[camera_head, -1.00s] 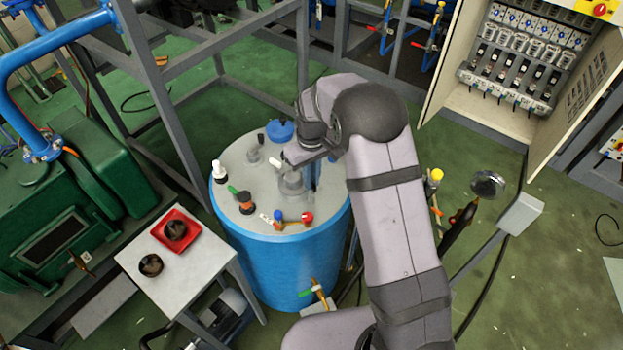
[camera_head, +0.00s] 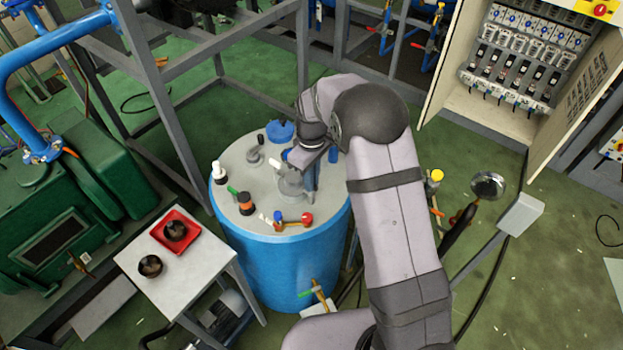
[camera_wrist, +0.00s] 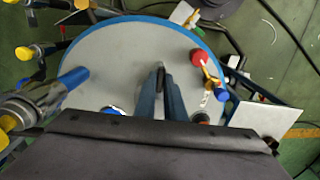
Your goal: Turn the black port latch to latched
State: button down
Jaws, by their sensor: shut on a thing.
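The black port latch (camera_wrist: 161,79) shows as a small dark piece between my fingertips in the wrist view. My gripper (camera_wrist: 160,73) has its two blue fingers close together, shut on this piece, over the pale grey vessel lid (camera_wrist: 110,65). In the head view, my gripper (camera_head: 311,178) points down at the lid, beside a grey port (camera_head: 291,184). My wrist and fingers hide the latch there, and I cannot tell its exact angle.
The lid tops a blue drum (camera_head: 290,265). A red-handled valve (camera_head: 306,218), an orange-and-black fitting (camera_head: 246,203), a white fitting (camera_head: 218,171) and a blue cap (camera_head: 280,131) stand around the lid. A small table (camera_head: 185,290) holds a red tray (camera_head: 157,232).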

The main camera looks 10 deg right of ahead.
jog(key=shift+w+r, duration=0.1)
jog(key=c, duration=1.8)
grip_release()
jog(key=shift+c, duration=0.2)
notch_tip(320, 180, up, 7)
jog(key=shift+f+b, duration=0.2)
jog(key=shift+b, duration=0.95)
jog(key=shift+r, duration=0.35)
